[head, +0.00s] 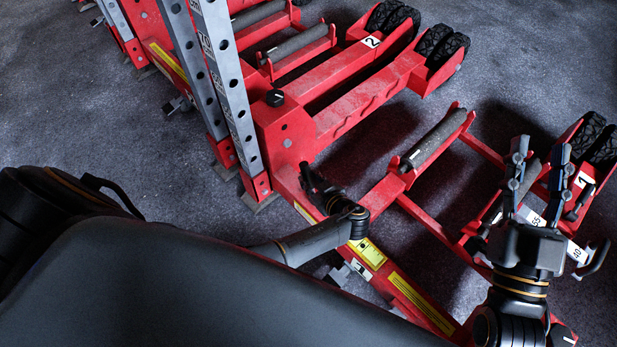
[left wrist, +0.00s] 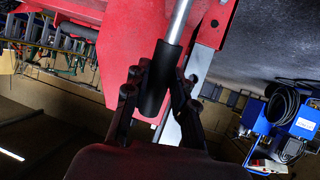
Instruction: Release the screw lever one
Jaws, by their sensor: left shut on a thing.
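The screw lever (left wrist: 157,82), a black cylindrical grip on a shiny metal rod, stands between the fingers of my left gripper (left wrist: 160,92) in the left wrist view. The gripper is shut on the black grip, with a finger on each side. In the head view my left gripper (head: 325,190) is beside the red jack frame, and the lever cannot be made out there. My right gripper (head: 541,152) is at the right, fingers apart and pointing up, with nothing seen between them.
A second red jack section with black wheels and a label 2 (head: 370,41) lies behind. Black wheels (head: 603,146) are by my right gripper. Grey perforated posts (head: 228,85) rise at the left. Blue equipment (left wrist: 303,116) stands at the right of the wrist view.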

